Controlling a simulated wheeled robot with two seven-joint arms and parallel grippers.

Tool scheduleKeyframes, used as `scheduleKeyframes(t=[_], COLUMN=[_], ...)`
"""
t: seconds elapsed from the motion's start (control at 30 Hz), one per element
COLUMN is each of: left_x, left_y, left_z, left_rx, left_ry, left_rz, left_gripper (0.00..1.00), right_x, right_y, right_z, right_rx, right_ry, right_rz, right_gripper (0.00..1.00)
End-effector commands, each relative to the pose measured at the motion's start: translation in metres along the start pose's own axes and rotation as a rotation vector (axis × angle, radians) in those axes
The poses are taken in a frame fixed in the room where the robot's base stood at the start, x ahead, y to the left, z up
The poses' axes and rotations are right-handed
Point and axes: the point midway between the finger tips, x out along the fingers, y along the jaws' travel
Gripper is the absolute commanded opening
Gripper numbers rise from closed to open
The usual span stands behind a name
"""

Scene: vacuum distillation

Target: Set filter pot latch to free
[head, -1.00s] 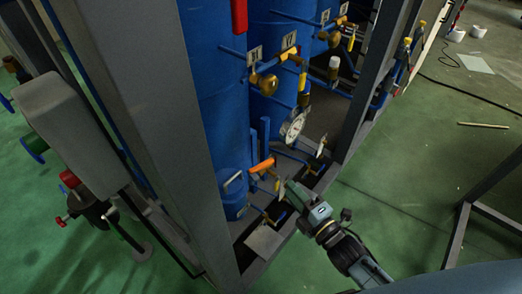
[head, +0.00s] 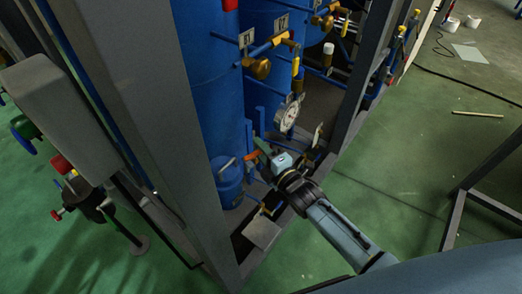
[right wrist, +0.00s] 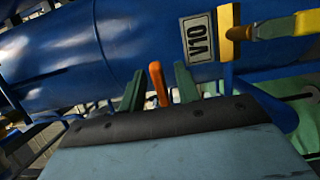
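The filter pot appears to be the small blue pot (head: 229,183) with a metal handle at the foot of the blue column in the head view. An orange lever (head: 251,156), apparently the latch, sits beside it, partly hidden by my right gripper (head: 262,150). In the right wrist view the orange lever (right wrist: 158,85) stands between the two green fingers of my right gripper (right wrist: 159,88). A narrow gap shows on each side of the lever, so the gripper is open around it. My left gripper is not in view.
A grey frame post (head: 150,120) stands left of the pot, and another post (head: 365,85) stands to the right. Green floor (head: 400,180) is open to the right.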

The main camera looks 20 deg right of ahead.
Motion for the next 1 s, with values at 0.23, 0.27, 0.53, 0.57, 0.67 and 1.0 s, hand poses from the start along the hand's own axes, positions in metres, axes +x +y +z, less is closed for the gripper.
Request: scheduleKeyframes(t=[0.23, 0.27, 0.53, 0.57, 0.67, 1.0], left_x=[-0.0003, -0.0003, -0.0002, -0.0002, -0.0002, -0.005], left_y=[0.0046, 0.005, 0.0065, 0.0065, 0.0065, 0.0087], left_z=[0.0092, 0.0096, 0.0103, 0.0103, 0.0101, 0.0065], left_rx=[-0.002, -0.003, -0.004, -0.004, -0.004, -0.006], left_ry=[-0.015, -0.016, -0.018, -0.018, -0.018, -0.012], left_rz=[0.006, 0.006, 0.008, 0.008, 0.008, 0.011], left_gripper=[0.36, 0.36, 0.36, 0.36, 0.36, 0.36], right_x=[-0.0003, -0.0003, -0.0005, -0.0005, -0.0006, -0.0044], right_y=[-0.0001, -0.0001, -0.0001, -0.0001, -0.0001, 0.0022], right_z=[-0.0001, -0.0001, 0.0, 0.0, 0.0, -0.0021], right_rx=[0.0, 0.0, 0.0, 0.0, 0.0, 0.006], right_ry=[0.0, 0.0, 0.0, 0.0, 0.0, -0.101], right_rz=[0.0, 0.0, 0.0, 0.0, 0.0, 0.006], right_gripper=[0.22, 0.18, 0.0, 0.0, 0.0, 0.0])
